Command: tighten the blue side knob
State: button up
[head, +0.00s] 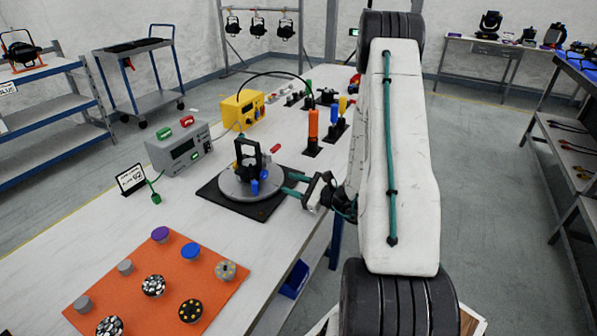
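A black yoke-like fixture (247,158) stands upright on a round grey turntable (235,189), which sits on a black square mat (212,192). A blue knob (264,174) shows low on the fixture's right side, with another blue part (254,187) just below it. A red part sticks out at the upper right of the fixture. My gripper (284,182) has teal fingers that stand apart, with nothing seen between them. It is just right of the blue knob, over the turntable's right edge. Whether a fingertip touches the knob is too small to tell.
A grey meter box (180,150) and a yellow box (243,110) stand behind the turntable. Upright orange (313,125) and yellow cylinders stand at the back right. An orange mat (215,272) with several round knobs lies in front. My arm hides the table's right side.

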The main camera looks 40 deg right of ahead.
aim_at(266, 175)
jog(key=shift+a+n, duration=0.1)
jog(key=shift+n, duration=0.2)
jog(key=shift+w, duration=0.15)
jog(key=x, duration=0.7)
jog(key=shift+w, duration=0.25)
jog(key=c, duration=0.7)
